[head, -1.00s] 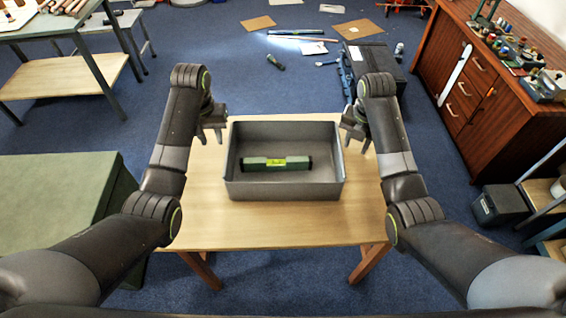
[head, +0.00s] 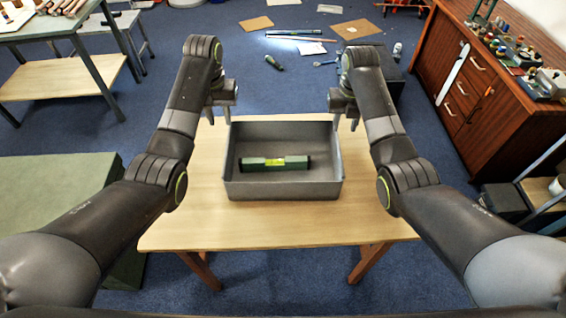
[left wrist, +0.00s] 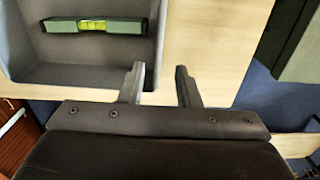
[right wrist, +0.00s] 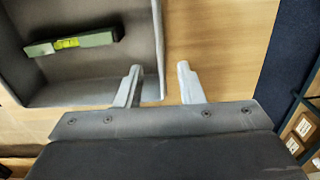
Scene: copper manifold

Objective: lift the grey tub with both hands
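The grey tub (head: 283,190) is an open rectangular box, standing level on a small wooden table. A green spirit level (head: 274,163) lies inside it on the floor. My left gripper (head: 220,115) is open at the tub's far left corner. In the left wrist view its fingertips (left wrist: 158,72) appear either side of the tub's wall line. My right gripper (head: 345,118) is open at the far right corner. In the right wrist view its fingertips (right wrist: 159,75) likewise appear either side of the wall (right wrist: 158,40). Both are empty; I cannot tell their exact height above the rim.
The wooden table (head: 280,228) has bare top in front of the tub and at its sides. A green box (head: 55,200) stands to the left. A wooden cabinet (head: 470,95) is at the right. Tools and sheets lie on the blue floor behind.

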